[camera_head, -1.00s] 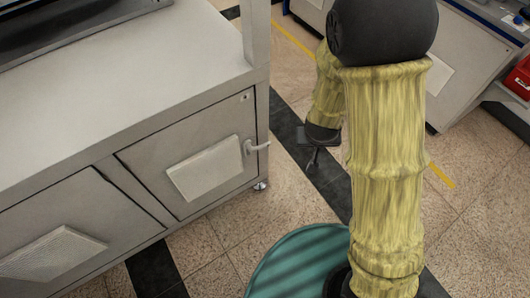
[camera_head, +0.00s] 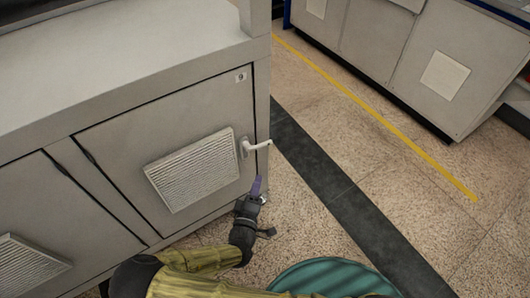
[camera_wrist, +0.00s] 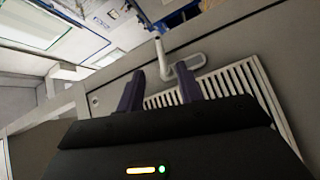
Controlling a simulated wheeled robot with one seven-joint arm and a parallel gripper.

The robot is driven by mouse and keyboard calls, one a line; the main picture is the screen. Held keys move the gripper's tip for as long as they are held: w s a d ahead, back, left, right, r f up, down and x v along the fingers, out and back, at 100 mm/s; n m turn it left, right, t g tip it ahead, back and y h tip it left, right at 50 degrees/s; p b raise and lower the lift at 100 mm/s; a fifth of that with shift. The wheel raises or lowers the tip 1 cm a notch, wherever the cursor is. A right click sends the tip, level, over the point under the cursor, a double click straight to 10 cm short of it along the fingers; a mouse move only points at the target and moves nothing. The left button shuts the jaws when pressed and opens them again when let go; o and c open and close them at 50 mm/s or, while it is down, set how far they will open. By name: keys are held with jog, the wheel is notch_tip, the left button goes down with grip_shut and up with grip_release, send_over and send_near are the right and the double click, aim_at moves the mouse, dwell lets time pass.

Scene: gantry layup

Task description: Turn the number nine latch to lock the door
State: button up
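The number nine latch (camera_head: 252,146) is a small pale lever on a plate at the right edge of a grey cabinet door (camera_head: 120,150). Its handle sticks out to the right, past the cabinet's edge. A "9" label (camera_head: 240,77) is above it. My gripper (camera_head: 257,183) is below the latch in the head view, apart from it. In the wrist view, the two purple fingers of my gripper (camera_wrist: 160,90) are spread with a gap between them. The latch (camera_wrist: 170,62) shows beyond the fingertips, its lever between them in the picture. Nothing is held.
A louvred vent (camera_head: 192,168) is on the door left of the latch; it also shows in the wrist view (camera_wrist: 250,85). Another cabinet (camera_head: 400,55) stands across the aisle. The speckled floor with a yellow line (camera_head: 385,122) is clear right of the door.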

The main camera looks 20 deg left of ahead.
aim_at(265, 144)
jog(key=shift+s+a+n, duration=0.2)
jog(key=shift+n, duration=0.1)
jog(key=w+b, duration=0.1)
jog(key=w, duration=0.4)
jog(key=w+a, duration=0.1)
jog(key=w, duration=0.5)
jog(key=w+b, duration=0.1)
jog(key=w, duration=0.5)
jog(key=shift+w+a+r+b, duration=0.2)
jog(key=shift+r+b, duration=0.1)
jog(key=shift+r, duration=0.05)
grip_shut()
